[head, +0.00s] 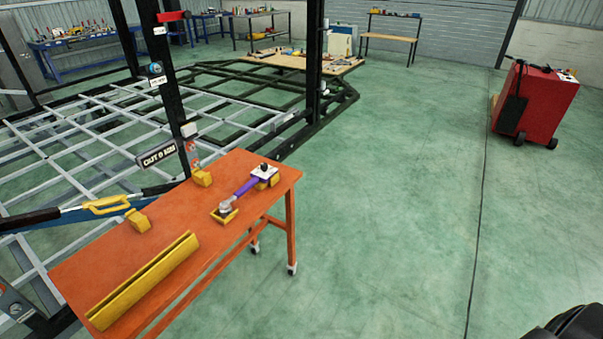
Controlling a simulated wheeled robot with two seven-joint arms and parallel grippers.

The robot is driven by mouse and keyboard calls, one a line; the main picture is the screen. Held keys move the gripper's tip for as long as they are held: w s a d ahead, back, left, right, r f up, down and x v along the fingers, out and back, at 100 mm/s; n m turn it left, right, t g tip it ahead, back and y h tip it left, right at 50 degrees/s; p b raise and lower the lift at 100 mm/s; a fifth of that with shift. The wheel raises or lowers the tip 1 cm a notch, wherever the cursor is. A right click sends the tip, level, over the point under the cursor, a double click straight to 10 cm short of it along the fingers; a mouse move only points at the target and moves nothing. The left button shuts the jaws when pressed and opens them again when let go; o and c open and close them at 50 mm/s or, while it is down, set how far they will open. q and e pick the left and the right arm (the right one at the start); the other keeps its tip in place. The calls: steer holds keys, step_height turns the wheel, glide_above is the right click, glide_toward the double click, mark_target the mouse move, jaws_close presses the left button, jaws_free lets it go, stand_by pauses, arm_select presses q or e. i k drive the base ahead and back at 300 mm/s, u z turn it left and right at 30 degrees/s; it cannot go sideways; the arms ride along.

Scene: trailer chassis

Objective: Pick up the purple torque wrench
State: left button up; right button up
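The purple torque wrench (246,187) lies on the orange table (172,221), towards its far right end. Its grey head end (225,207) rests at a small yellow block, and its other end reaches a white-topped yellow piece with a black knob (264,171). Neither of my grippers shows in the head view, and nothing is holding the wrench.
A long yellow channel (145,281) lies along the table's near part. Small yellow blocks (138,221) sit along its left edge. A dark post and metal chassis frame stand behind and left. The green floor right of the table is clear up to a red cabinet (545,103).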

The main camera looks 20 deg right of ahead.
mark_target(258, 175)
steer(key=z, duration=0.7)
steer(key=i, duration=1.45)
steer(key=u, duration=0.7)
steer(key=i, duration=0.45)
steer(key=u, duration=0.45)
